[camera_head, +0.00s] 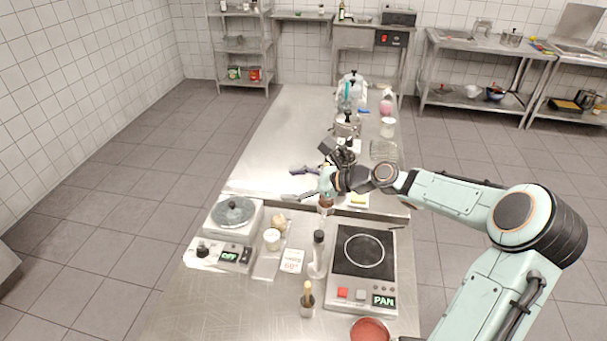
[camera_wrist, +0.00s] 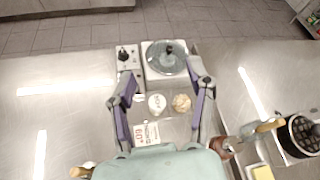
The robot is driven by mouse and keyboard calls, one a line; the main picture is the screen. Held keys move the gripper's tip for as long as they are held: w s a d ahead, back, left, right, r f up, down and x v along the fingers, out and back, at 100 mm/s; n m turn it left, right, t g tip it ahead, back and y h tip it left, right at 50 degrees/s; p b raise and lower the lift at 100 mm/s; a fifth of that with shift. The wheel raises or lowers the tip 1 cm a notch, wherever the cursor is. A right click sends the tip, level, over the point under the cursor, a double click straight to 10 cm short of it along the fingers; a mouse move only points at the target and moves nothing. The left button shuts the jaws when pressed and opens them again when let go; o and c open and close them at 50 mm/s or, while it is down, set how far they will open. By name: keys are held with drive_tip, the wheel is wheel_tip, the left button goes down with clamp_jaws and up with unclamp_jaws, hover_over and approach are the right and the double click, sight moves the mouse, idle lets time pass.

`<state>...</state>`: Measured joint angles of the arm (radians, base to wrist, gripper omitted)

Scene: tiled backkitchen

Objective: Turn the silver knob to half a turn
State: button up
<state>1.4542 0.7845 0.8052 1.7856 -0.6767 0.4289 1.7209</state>
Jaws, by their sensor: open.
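The knob (camera_head: 202,250) sits at the left of the front panel of a white hotplate unit (camera_head: 216,217) on the near counter. It looks dark on top, and a small display beside it reads OFF. In the wrist view the knob (camera_wrist: 123,54) lies beyond and left of my fingers, on the panel beside the round plate. My gripper (camera_head: 300,184) is open and empty, raised over the counter behind and right of the unit, well apart from the knob. In the wrist view my gripper (camera_wrist: 165,77) shows two spread purple-and-grey fingers with nothing between them.
A white tub (camera_head: 272,239), a round beige item (camera_head: 279,223) and a printed card (camera_head: 292,261) stand between the unit and a black induction hob (camera_head: 364,251). Bare counter lies in front of the unit.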

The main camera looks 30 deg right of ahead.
drive_tip(key=s+d+r+m+t+h, duration=0.2)
drive_tip(key=d+m+t, duration=0.15)
drive_tip(key=d, duration=0.35)
drive_tip(key=s+d+r+m+t+h, duration=0.1)
drive_tip(key=d+m+t+h, duration=0.15)
drive_tip(key=d+m, duration=0.35)
wheel_tip(320, 180, down, 14)
drive_tip(key=n, duration=0.1)
drive_tip(key=shift+y, duration=0.45)
drive_tip(key=w, duration=0.7)
drive_tip(key=shift+a, duration=0.4)
clamp_jaws()
